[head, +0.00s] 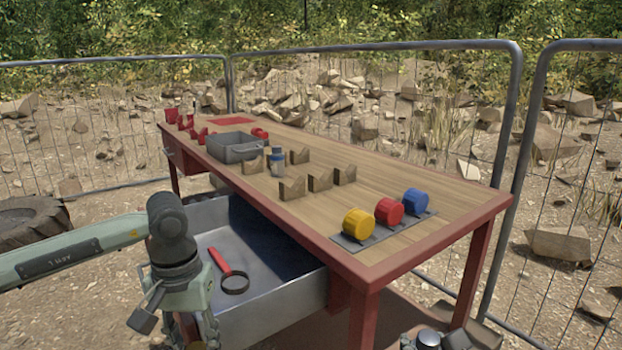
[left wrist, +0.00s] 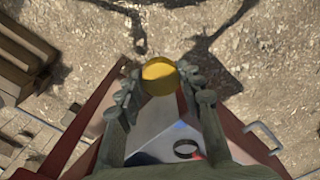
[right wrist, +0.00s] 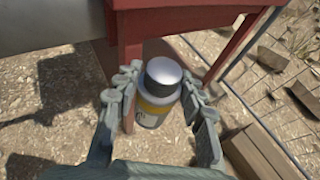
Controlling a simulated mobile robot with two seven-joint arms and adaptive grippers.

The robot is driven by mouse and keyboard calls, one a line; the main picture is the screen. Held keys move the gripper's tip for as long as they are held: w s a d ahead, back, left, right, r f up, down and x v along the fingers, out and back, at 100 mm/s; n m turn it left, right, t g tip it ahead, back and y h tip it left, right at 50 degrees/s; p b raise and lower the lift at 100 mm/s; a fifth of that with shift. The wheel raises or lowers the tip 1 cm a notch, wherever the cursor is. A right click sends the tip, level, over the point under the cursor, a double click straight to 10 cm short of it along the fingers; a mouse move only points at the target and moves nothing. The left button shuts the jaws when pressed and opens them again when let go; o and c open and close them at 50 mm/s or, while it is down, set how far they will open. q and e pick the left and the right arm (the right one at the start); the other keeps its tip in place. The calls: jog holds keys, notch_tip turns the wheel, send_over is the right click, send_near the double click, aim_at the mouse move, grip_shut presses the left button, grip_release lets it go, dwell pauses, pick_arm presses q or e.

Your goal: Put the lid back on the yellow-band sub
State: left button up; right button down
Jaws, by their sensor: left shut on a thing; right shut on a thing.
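The yellow-band sub (right wrist: 155,100), a grey cylinder with a yellow band and a smooth silver top, stands between the fingers of my right gripper (right wrist: 160,95), which is shut on it. They are beside the table's front leg; the sub's lower end is partly hidden. In the head view my right gripper (head: 440,341) shows at the bottom edge. My left gripper (left wrist: 160,82) is shut on a round yellow piece (left wrist: 159,72), apparently the lid. In the head view the left arm is over the open drawer's left side, its fingertips cut off below.
A grey bin (head: 234,146) is behind.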

jog(key=shift+r, duration=0.1)
dwell(0.4)
jog(key=shift+a+r+n+y, duration=0.1)
jog(key=shift+a+n+y, duration=0.25)
jog(key=shift+a, duration=0.2)
jog(key=s+a+n+g+y, duration=0.2)
jog(key=a+n+y, duration=0.5)
jog(key=a, duration=0.5)
jog(key=shift+a+r+g+y, duration=0.25)
jog(key=shift+r+g+y, duration=0.15)
jog(key=shift+g+y, duration=0.15)
pick_arm(q)
jog(key=s+d+r+m, duration=0.1)
jog(key=d+r, duration=0.5)
jog(key=d, duration=0.5)
jog(key=s+d+r+m, duration=0.1)
jog(key=d+r, duration=0.5)
jog(key=d, duration=0.6)
jog(key=shift+r, duration=0.15)
